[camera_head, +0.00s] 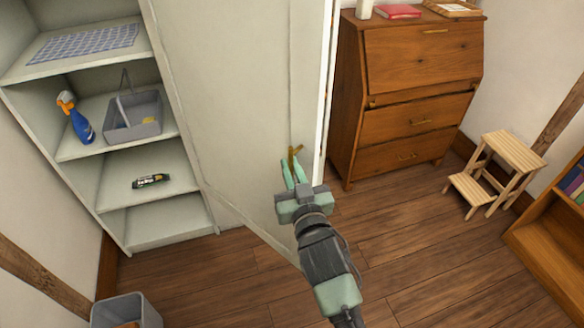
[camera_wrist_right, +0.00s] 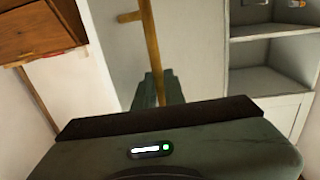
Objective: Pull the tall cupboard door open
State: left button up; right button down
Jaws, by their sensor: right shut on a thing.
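The tall cupboard (camera_head: 160,160) stands at the left in the head view, with its shelves exposed. Its pale door (camera_head: 235,90) stands open, swung out to the right of the shelves. My right gripper (camera_head: 293,170) is at the door's free edge, shut on the brass handle (camera_head: 296,153). In the right wrist view the brass handle (camera_wrist_right: 151,45) runs down between the fingers (camera_wrist_right: 160,90), with the door behind it. My left gripper is in neither view.
A wooden bureau (camera_head: 410,90) stands right of the door. A step stool (camera_head: 495,172) and low bookcase (camera_head: 550,235) are farther right. A grey bin (camera_head: 127,312) is at lower left.

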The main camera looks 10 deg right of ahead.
jog(key=c, duration=1.5)
grip_release()
jog(key=shift+a+r, duration=0.1)
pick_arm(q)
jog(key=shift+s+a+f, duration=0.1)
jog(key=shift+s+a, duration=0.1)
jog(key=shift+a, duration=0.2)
